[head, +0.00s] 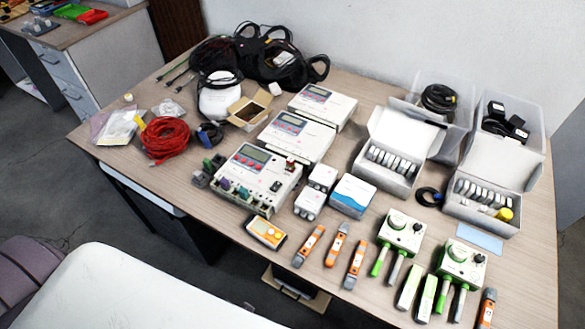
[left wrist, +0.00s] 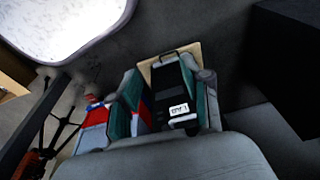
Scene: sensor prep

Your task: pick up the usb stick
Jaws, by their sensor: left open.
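I cannot pick out a usb stick with certainty in either view. In the head view several small orange and grey handheld pieces lie loose near the table's front edge, such as one orange-grey stick (head: 308,246) and another (head: 355,264); I cannot tell what they are. Neither gripper shows in the head view. In the left wrist view my left gripper (left wrist: 168,78) appears over a grey palm, its two teal-sided fingers apart. A black labelled box (left wrist: 175,90) shows between them, seemingly beyond; nothing looks held. My right gripper is out of view.
The wooden table (head: 375,105) is crowded. It holds white meters (head: 255,170), a red cable coil (head: 167,137), open white boxes (head: 392,150), clear bins (head: 512,125) and green-handled devices (head: 398,235). A white rounded surface (head: 140,290) stands in front. The table's front-left strip is bare.

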